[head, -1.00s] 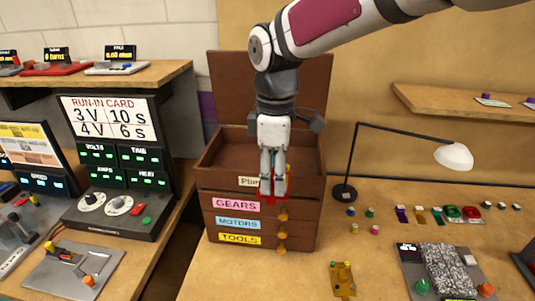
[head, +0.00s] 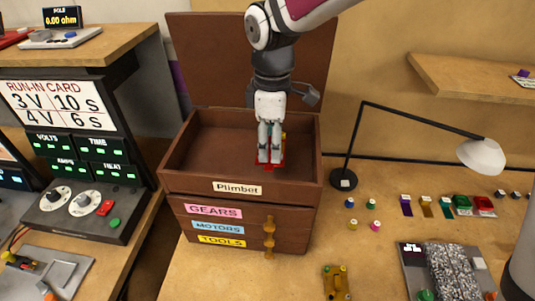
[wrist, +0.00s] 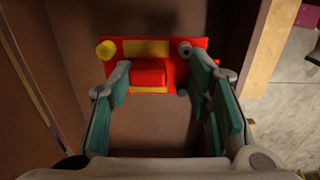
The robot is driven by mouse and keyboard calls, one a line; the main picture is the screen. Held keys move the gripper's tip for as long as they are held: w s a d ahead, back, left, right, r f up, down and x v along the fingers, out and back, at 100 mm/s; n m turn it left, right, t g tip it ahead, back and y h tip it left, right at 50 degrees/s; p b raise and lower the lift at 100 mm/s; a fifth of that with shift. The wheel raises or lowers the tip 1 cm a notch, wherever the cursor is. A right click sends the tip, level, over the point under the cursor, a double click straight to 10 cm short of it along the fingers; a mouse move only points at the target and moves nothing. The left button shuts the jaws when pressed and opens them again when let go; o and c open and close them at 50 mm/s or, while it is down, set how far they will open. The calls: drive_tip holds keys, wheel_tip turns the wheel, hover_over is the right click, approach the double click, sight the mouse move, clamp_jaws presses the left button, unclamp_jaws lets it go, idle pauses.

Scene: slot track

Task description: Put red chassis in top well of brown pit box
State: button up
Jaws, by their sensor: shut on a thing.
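The brown pit box (head: 180,180) stands on the bench with its lid up and its top well (head: 215,145) open. My gripper (head: 269,160) reaches down into the right part of the top well. It is shut on the red chassis (head: 262,165), which shows as a red strip at the fingertips. In the wrist view the red chassis (wrist: 150,73) has yellow patches and a yellow wheel, and lies between and just beyond the teal finger pads. The well floor (wrist: 150,130) shows below it. I cannot tell whether the chassis touches the floor.
The raised lid (head: 215,60) stands behind the well. Drawers labelled GEARS (head: 213,211), MOTORS and TOOLS are below. A black desk lamp (head: 343,180) stands right of the box. A run-in card console (head: 70,140) is at the left. Small coloured parts lie on the bench at right.

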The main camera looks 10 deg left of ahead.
sight(271, 143)
drive_tip(key=shift+f, duration=2.45)
drive_tip(key=shift+f, duration=0.15)
drive_tip(key=o, duration=1.2)
wheel_tip(271, 143, up, 12)
drive_tip(key=shift+r+b, duration=0.1)
drive_tip(key=shift+b, duration=0.35)
drive_tip(key=shift+r, duration=0.1)
